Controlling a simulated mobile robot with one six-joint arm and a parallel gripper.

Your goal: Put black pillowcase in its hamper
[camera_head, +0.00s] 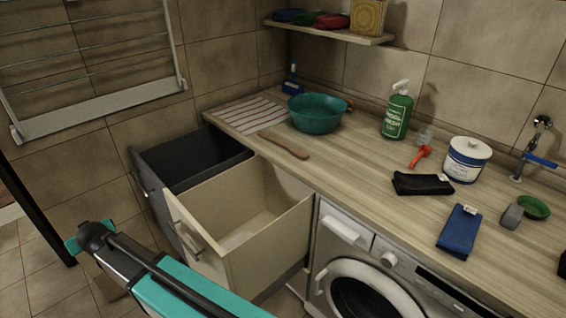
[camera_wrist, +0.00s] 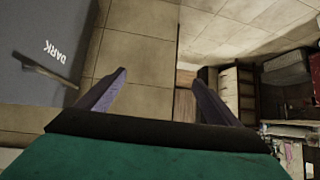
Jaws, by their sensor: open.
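The black pillowcase (camera_head: 422,184) lies folded on the wooden counter, in front of the white tub. The dark hamper (camera_head: 150,192) is pulled out below the counter's left end, with its dark inside showing. Its grey front, lettered DARK, fills the upper left of the wrist view (camera_wrist: 28,75). My gripper (camera_wrist: 160,84) is open and empty, its two fingers spread over the tiled floor beside that front. In the head view my teal arm reaches across the lower left, in front of the hampers, far from the pillowcase.
A beige hamper (camera_head: 243,250) stands pulled out between the dark one and the washing machine (camera_head: 345,262). A teal basin (camera_head: 315,116), wooden stick (camera_head: 284,146), green bottle (camera_head: 397,115), white tub (camera_head: 466,160) and blue cloth (camera_head: 459,231) are on the counter (camera_head: 350,160). A drying rack hangs left.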

